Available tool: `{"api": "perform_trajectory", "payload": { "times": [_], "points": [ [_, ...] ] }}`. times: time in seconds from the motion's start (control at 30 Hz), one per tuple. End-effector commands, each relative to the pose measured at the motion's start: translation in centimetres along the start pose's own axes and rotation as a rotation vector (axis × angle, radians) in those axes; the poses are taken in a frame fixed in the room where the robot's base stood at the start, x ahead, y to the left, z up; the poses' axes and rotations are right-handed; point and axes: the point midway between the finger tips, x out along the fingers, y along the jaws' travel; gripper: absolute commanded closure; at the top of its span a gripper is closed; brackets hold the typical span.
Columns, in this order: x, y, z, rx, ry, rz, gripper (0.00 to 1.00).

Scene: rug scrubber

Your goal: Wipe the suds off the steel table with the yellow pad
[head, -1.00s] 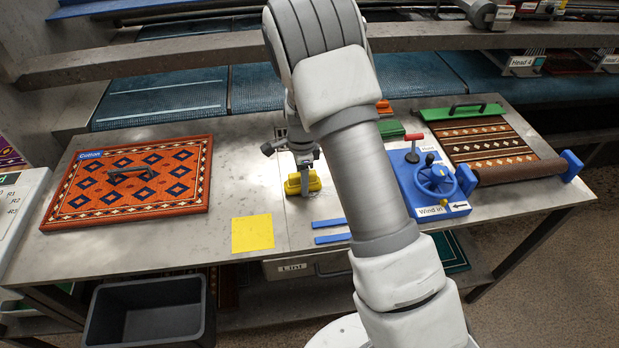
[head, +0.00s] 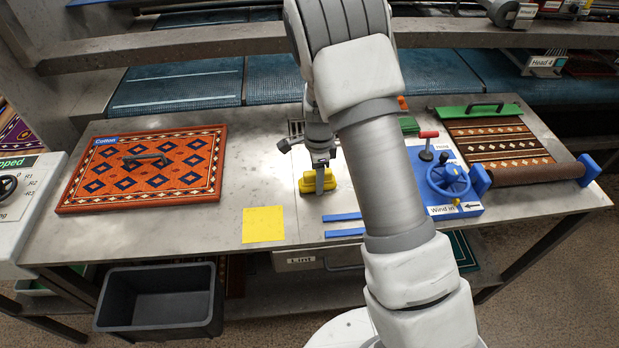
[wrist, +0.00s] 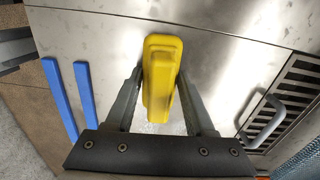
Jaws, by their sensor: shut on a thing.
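The yellow pad (head: 309,186) is a thick block with a raised grip on the steel table (head: 240,190), left of my arm. My gripper (head: 319,178) is shut on that grip from above. In the wrist view the pad (wrist: 161,62) sits between the two fingers and looks flat on or very near the steel; contact cannot be told. Small whitish specks like suds (wrist: 163,128) show on the steel in the wrist view, beside the pad between the fingers. In the head view, glare and my arm make suds hard to tell.
A flat yellow square (head: 263,224) lies at the table's front edge, near two blue strips (head: 343,217). An orange rug panel (head: 145,170) is on the left. A blue handwheel unit (head: 447,182) is on the right. A slotted drain (wrist: 284,108) with a handle is nearby.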

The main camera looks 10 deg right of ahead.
Motion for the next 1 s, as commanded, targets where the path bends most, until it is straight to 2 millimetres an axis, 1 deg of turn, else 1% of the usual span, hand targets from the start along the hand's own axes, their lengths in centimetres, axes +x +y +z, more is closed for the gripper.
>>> {"api": "perform_trajectory", "payload": {
  "times": [0.03, 0.1, 0.37, 0.7, 0.87, 1.0],
  "points": [
    [0.1, 0.1, -0.6, 0.003, 0.001, 0.001, 0.9],
    [0.0, 0.1, -1.1, 0.003, 0.001, 0.0, 0.9],
    [-0.1, 0.0, -2.0, 0.002, 0.0, -0.003, 0.9],
    [0.1, 0.1, -4.8, 0.002, 0.0, -0.004, 0.9],
    [0.1, 0.2, -5.3, 0.001, 0.0, -0.003, 0.9],
    [0.1, 0.3, -6.1, 0.001, 0.001, -0.003, 0.9]
  ]
}}
